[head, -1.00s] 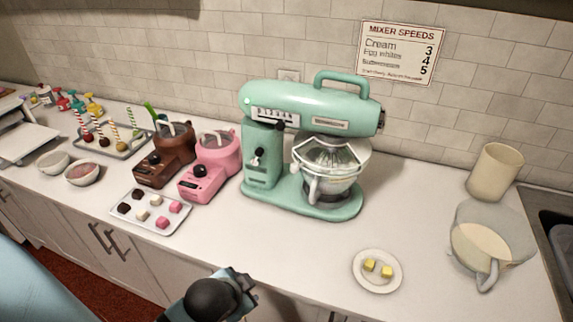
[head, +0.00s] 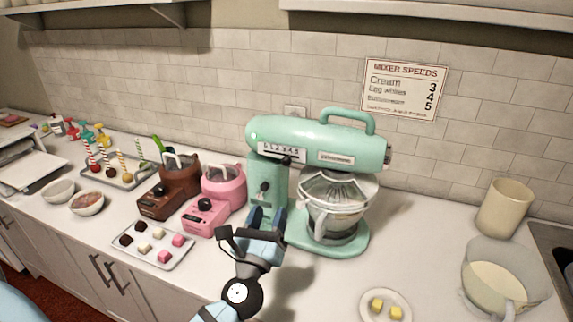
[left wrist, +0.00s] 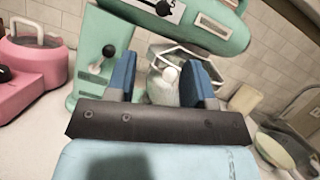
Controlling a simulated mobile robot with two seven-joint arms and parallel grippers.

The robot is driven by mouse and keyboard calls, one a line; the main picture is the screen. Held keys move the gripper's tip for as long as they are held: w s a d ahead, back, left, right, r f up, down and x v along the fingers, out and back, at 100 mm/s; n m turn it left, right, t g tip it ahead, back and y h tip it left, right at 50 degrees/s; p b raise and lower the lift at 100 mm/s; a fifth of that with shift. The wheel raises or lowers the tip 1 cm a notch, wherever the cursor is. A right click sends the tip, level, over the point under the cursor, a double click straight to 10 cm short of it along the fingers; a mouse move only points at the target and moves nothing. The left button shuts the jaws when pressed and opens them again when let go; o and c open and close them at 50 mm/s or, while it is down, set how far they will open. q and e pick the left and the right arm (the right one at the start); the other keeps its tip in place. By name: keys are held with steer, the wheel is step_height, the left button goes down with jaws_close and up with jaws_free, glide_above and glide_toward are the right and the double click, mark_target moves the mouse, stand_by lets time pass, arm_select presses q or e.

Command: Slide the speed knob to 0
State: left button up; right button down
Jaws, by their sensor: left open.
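The mint-green stand mixer (head: 330,143) stands on the counter. A numbered speed scale (head: 280,149) is on the side of its head, with a dark slot below. The dark speed knob (left wrist: 164,8) shows at the top edge of the left wrist view; its exact number is too small to read. A separate black-ended lever (head: 264,187) is on the mixer's column and also shows in the left wrist view (left wrist: 108,50). My left gripper (head: 267,216) is open and empty, in front of the column, below and apart from the speed scale. My right gripper is out of view.
A pink melting pot (head: 216,200) and a brown one (head: 169,186) stand left of my gripper. The glass mixing bowl (head: 337,210) is close on the right. A speeds sign (head: 404,89) hangs on the wall.

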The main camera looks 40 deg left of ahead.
mark_target(286, 164)
arm_select(q)
steer(key=p+x, duration=0.4)
steer(key=x, duration=0.8)
steer(key=shift+w+r+p, duration=0.25)
steer(key=shift+p, duration=0.1)
steer(key=shift+w+a+r, duration=0.15)
steer(key=shift+w, duration=0.45)
steer(key=shift+c, duration=0.6)
jaws_close()
